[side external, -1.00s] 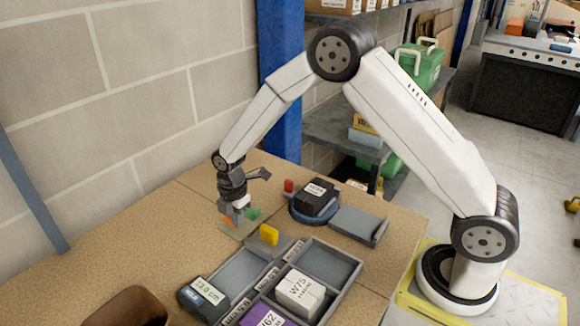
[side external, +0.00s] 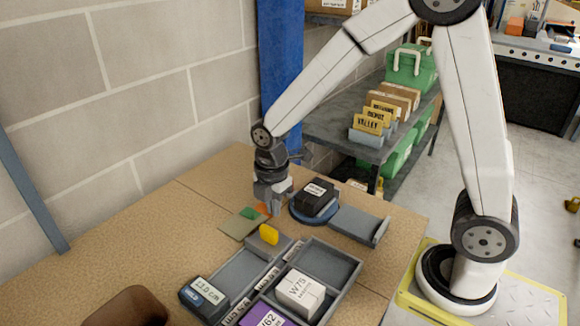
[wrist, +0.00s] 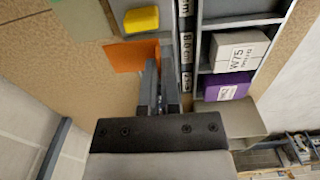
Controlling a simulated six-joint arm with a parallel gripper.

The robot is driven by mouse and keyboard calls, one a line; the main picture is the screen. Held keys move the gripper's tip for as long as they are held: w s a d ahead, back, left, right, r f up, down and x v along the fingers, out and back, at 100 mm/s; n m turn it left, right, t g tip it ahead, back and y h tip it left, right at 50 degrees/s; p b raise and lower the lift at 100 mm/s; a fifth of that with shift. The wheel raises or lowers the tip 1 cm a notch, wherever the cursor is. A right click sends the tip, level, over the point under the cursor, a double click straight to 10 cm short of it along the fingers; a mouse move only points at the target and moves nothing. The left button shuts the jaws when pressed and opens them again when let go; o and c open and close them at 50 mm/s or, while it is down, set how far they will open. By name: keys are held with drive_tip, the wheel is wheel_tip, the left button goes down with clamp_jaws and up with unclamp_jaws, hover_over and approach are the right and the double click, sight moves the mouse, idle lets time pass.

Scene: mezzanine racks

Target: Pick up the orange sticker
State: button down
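The orange sticker (side external: 263,208) is a thin flat piece at my gripper's fingertips, beside the green sticker (side external: 250,213) on the olive backing card (side external: 234,228). It shows large in the wrist view (wrist: 128,56), with its right edge at the fingers. My gripper (side external: 273,210) is nearly closed, with the sticker's edge pinched between its fingers (wrist: 160,72). The sticker is off the card and appears a little above the table. The backing card also shows at the top left of the wrist view (wrist: 82,30).
A yellow block (side external: 269,234) stands just in front of my gripper, by the grey divided tray (side external: 350,282). The tray holds a white W75 box (side external: 300,290) and a purple box (side external: 262,318). A black box (side external: 316,195) sits close right.

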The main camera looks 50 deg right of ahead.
drive_tip(key=shift+s+d+r, duration=0.1)
drive_tip(key=shift+s+r, duration=0.2)
drive_tip(key=shift+s, duration=0.45)
drive_tip(key=shift+s+r, duration=0.3)
drive_tip(key=shift+s, duration=0.4)
drive_tip(key=shift+d, duration=0.15)
approach(329, 188)
drive_tip(key=shift+w+f, duration=0.1)
drive_tip(key=shift+f, duration=0.25)
drive_tip(key=shift+f, duration=2.85)
drive_tip(key=shift+f, duration=0.55)
idle(1.3)
